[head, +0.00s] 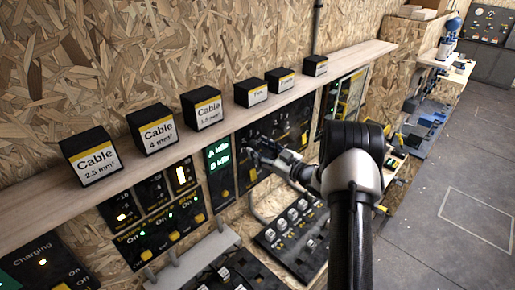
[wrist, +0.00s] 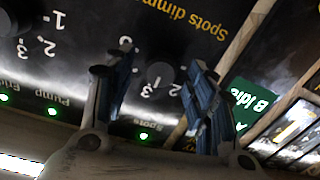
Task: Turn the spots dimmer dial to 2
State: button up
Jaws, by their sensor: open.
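The spots dimmer dial (wrist: 160,74) is a dark round knob on a black panel, upside down in the wrist view, with white numbers around it and the yellow "Spots dimmer" label (wrist: 178,14) above it in the picture. Its pointer is too dark to read. My gripper (wrist: 153,78) is open, with one blue-padded finger to each side of the knob in the picture. I cannot tell whether the fingers touch it. In the head view my gripper (head: 252,153) is at the black panel (head: 287,130) and hides the dial.
Another numbered dial (wrist: 5,22) is at the left of the wrist view. Green lights show below the dials, and an "Idle" display (wrist: 250,102) is at the right. A wooden shelf (head: 222,118) with several labelled cable boxes runs above the panels. Trays of small parts (head: 290,235) lie below.

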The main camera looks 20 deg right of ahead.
jog(key=shift+x, duration=0.8)
jog(key=shift+c, duration=0.2)
jog(key=c, duration=1)
jog(key=shift+c, duration=0.2)
jog(key=shift+b, duration=0.3)
jog(key=n+b, duration=0.4)
jog(key=b, duration=0.2)
jog(key=shift+f, duration=0.2)
jog(key=n+b, duration=0.3)
jog(key=b, duration=0.1)
jog(key=shift+n+b, duration=0.3)
jog(key=n+b, duration=0.2)
jog(key=shift+r+b, duration=0.15)
jog(key=shift+b, duration=0.2)
jog(key=shift+r, duration=0.1)
